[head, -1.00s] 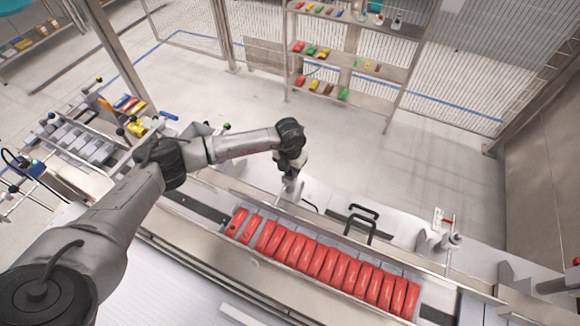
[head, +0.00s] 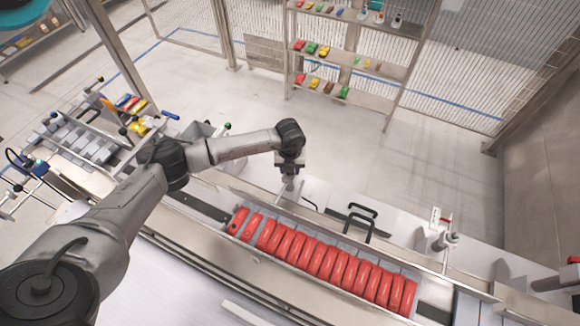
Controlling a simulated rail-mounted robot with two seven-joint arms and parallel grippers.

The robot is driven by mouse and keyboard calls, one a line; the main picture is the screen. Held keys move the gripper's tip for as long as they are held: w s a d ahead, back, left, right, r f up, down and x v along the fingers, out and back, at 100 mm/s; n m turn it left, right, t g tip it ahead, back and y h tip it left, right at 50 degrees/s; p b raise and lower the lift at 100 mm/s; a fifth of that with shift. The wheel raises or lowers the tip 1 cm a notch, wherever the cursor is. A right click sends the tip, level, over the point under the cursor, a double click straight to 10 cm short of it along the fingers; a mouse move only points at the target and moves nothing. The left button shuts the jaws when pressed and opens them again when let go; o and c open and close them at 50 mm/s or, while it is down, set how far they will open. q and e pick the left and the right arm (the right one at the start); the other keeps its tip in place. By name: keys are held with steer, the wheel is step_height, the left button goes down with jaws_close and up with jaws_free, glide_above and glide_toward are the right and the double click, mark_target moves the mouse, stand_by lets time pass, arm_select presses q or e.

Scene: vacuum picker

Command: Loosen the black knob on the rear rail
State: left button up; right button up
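My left arm reaches in from the left, and its gripper (head: 289,182) points down at the rear rail (head: 265,205), behind the row of red pieces. The fingertips are small and partly covered by the gripper body, so I cannot tell whether they are open or shut. I cannot make out the black knob for certain; it may be hidden at or below the fingers. A thin dark lever-like part (head: 309,203) shows just right of the gripper.
Red pieces (head: 320,262) fill a long tray in front of the rail. A black handle (head: 360,216) stands right of the gripper, and a metal post fixture (head: 445,240) farther right. A side machine with coloured knobs (head: 140,127) is at left.

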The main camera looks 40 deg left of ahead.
arm_select(q)
steer(key=shift+r, duration=0.1)
steer(key=o, duration=0.9)
step_height(320, 180, up, 14)
steer(key=shift+f+b, duration=0.15)
steer(key=shift+b, duration=0.7)
